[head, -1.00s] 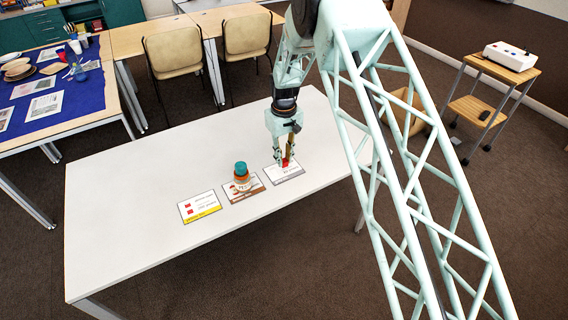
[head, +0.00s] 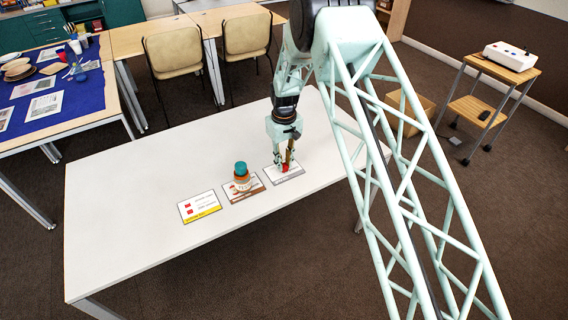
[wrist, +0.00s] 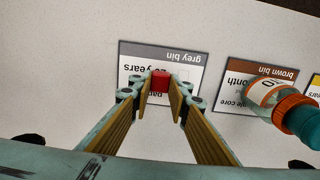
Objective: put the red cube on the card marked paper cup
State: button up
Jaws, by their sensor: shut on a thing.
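The red cube (head: 285,168) is between the fingertips of my gripper (head: 284,164), which is shut on it. The white card with a grey band (head: 294,175) lies under the cube at the right end of the row of cards. In the wrist view this card (wrist: 190,56) reads "grey bin" upside down, with "years" and the start of "paper" showing. The cube (wrist: 160,80) is over the card's middle there, between my gripper's fingertips (wrist: 161,90). It is at or very near the card's surface; contact is not clear.
A jar with a teal lid (head: 241,176) stands on the brown bin card (head: 233,197) just left of the grey one. A yellow-banded card (head: 201,208) lies further left with two red marks. The white table (head: 130,220) is otherwise clear.

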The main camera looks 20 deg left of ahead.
aim_at(284, 165)
jog(key=shift+f, duration=0.2)
jog(key=o, duration=0.7)
jog(key=shift+r, duration=0.2)
notch_tip(284, 165, up, 12)
dwell(0.5)
dwell(0.5)
dwell(0.4)
